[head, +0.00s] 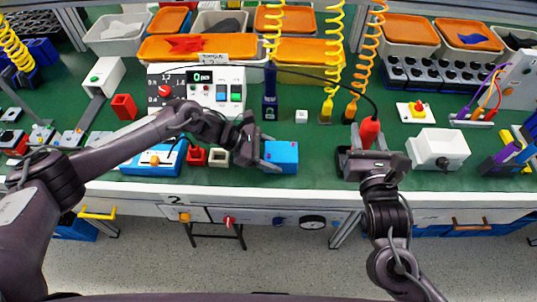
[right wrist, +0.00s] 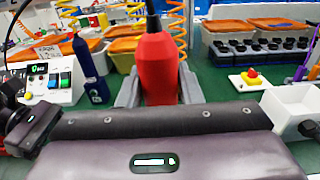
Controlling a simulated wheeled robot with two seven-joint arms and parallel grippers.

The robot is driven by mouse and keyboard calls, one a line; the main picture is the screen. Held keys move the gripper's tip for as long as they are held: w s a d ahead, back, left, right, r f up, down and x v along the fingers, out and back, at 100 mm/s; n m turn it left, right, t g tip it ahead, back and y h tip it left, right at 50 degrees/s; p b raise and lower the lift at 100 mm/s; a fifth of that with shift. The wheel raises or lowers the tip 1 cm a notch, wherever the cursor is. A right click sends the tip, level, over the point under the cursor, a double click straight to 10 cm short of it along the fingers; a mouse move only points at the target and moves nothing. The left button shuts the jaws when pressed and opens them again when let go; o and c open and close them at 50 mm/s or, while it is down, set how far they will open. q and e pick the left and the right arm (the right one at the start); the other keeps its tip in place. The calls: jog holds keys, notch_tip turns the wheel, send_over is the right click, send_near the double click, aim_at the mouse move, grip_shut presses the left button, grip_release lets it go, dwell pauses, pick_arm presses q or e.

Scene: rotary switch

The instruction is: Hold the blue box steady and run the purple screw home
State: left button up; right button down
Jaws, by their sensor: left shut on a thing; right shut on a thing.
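The blue box (head: 283,155) stands near the front edge of the green table, left of my right gripper. My left gripper (head: 265,153) is shut on its left side. My right gripper (head: 367,147) is shut on a red tool (head: 370,131) with a black cable at its top. The red tool also fills the middle of the right wrist view (right wrist: 159,68), upright between the fingers. It is well to the right of the blue box. The tool's lower end is hidden by the gripper.
A white bin (head: 438,150) stands just right of my right gripper. Yellow and orange coiled hoses hang behind. The table between box and right gripper is clear.

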jog(key=shift+r, duration=0.1)
dwell(0.6)
jog(key=w+a+r+n+g+y, duration=0.2)
jog(key=a+r+n+g+y, duration=0.3)
jog(key=a+y, duration=0.4)
jog(key=w+a+r+n+g+y, duration=0.25)
jog(key=a+n+y, duration=0.35)
jog(key=a, duration=0.5)
jog(key=shift+n+g+y, duration=0.3)
jog(key=shift+n+g, duration=0.2)
jog(key=shift+g, duration=0.25)
jog(key=shift+s+a+f, duration=0.1)
jog(key=shift+s+f, duration=0.05)
jog(key=shift+f, duration=0.6)
jog(key=shift+s+a+f, duration=0.1)
jog(key=shift+s+f, duration=0.1)
jog(key=shift+f, duration=0.6)
jog(key=shift+s+a+f, duration=0.1)
jog(key=shift+s+f, duration=0.05)
jog(key=shift+f, duration=0.6)
